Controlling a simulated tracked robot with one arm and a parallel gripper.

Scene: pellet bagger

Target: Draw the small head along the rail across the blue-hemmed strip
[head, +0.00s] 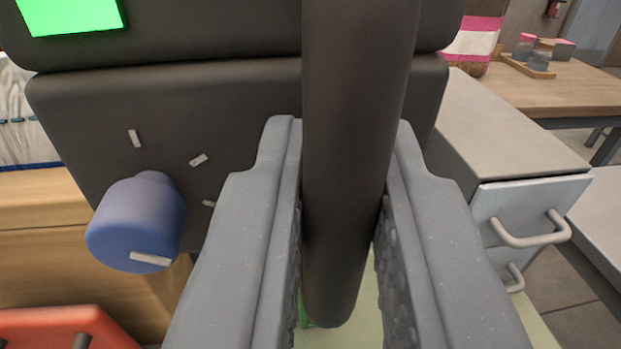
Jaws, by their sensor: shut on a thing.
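My gripper (343,135) is shut on a dark upright bar (345,215), with one grey finger on each side of it. The bar ends in a rounded tip low between the fingers. Behind it is a dark grey machine body (235,100) with a lit green screen (70,14) and a blue knob (136,225). Whether this body is the small head, and how the bar joins it, I cannot tell. At the left edge a whitish piece with blue along its bottom (14,125) shows in part; it may be the strip. I cannot make out the rail.
A red part (70,330) with dark pegs is at the lower left, below a wooden block (40,240). A grey drawer cabinet (520,130) stands close on the right. Beyond it is a wooden table (560,92) with a tray of jars (530,65).

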